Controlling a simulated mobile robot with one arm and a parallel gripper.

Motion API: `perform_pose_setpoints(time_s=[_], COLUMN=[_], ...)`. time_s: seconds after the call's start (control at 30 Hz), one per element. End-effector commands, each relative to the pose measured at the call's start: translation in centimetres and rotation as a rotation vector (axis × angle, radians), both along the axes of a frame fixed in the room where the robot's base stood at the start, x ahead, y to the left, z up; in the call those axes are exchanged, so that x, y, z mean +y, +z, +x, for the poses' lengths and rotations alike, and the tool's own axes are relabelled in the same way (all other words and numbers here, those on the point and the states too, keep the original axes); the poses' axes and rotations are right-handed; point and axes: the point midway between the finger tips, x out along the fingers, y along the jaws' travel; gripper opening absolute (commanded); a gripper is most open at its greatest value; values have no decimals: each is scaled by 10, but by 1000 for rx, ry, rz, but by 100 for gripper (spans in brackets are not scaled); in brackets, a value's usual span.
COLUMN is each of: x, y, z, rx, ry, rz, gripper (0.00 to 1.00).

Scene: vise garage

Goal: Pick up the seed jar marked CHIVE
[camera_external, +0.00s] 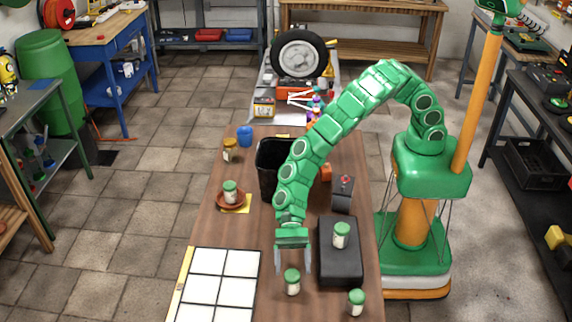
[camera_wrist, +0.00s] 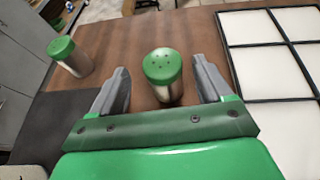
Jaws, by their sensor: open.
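Several small jars with green lids are in view; their labels are too small to read, so I cannot tell which is CHIVE. One jar (camera_external: 292,281) stands on the table just beyond my gripper (camera_external: 293,262). In the wrist view this jar (camera_wrist: 162,78) appears upright between the two open fingers of my gripper (camera_wrist: 161,80), with no clear contact. Another jar (camera_external: 356,302) stands at the front right and shows at upper left in the wrist view (camera_wrist: 68,58). A third jar (camera_external: 341,235) is on a black box. One more (camera_external: 230,190) sits on a brown saucer (camera_external: 231,203).
The black box (camera_external: 340,270) is close to the right of my gripper. A white-panelled grid tray (camera_external: 215,285) lies to the left. A black bin (camera_external: 268,180), a grey device with a red knob (camera_external: 343,195), an amber jar (camera_external: 230,150) and a blue cup (camera_external: 245,135) stand farther back.

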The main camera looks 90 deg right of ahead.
Motion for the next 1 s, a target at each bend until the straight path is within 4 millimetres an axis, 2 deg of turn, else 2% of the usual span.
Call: perform_pose_setpoints(time_s=[0.53, 0.93, 1.0], x=[43, 48, 48], y=[-15, -18, -18], z=[-3, -2, -2], rx=[1, 0, 1], ry=[3, 1, 1], rz=[3, 1, 2], gripper=[78, 78, 69])
